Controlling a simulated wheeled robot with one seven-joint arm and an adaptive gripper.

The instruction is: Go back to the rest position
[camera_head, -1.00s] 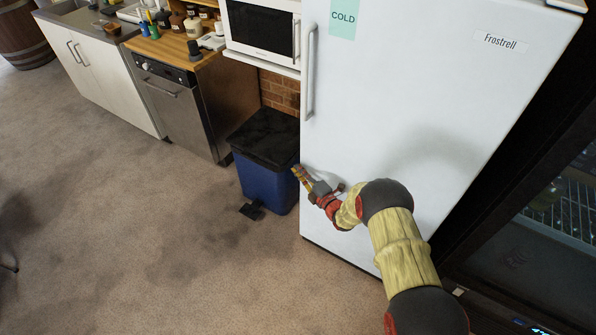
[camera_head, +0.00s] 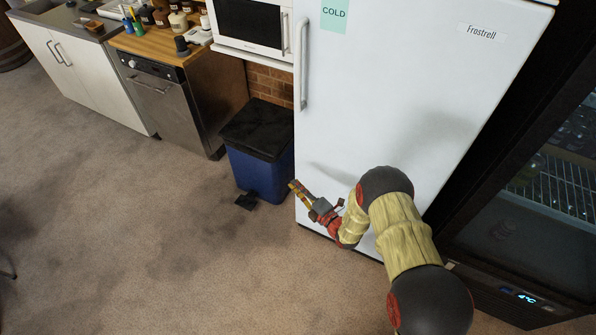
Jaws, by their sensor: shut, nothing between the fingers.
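My gripper (camera_head: 298,191) is at the end of my arm, in front of the lower left part of the white fridge (camera_head: 400,110). It points up and to the left, towards the blue bin. Its fingers are together and hold nothing. My arm bends in from the lower right of the picture. The fridge door is shut, with its handle (camera_head: 302,63) at the left edge, well above my gripper.
A blue bin (camera_head: 262,172) with a black lid stands just left of the fridge. A glass-front cooler (camera_head: 540,215) stands close on the right. A dishwasher (camera_head: 160,100) and white cabinets (camera_head: 80,80) line the back left. The carpet at left is clear.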

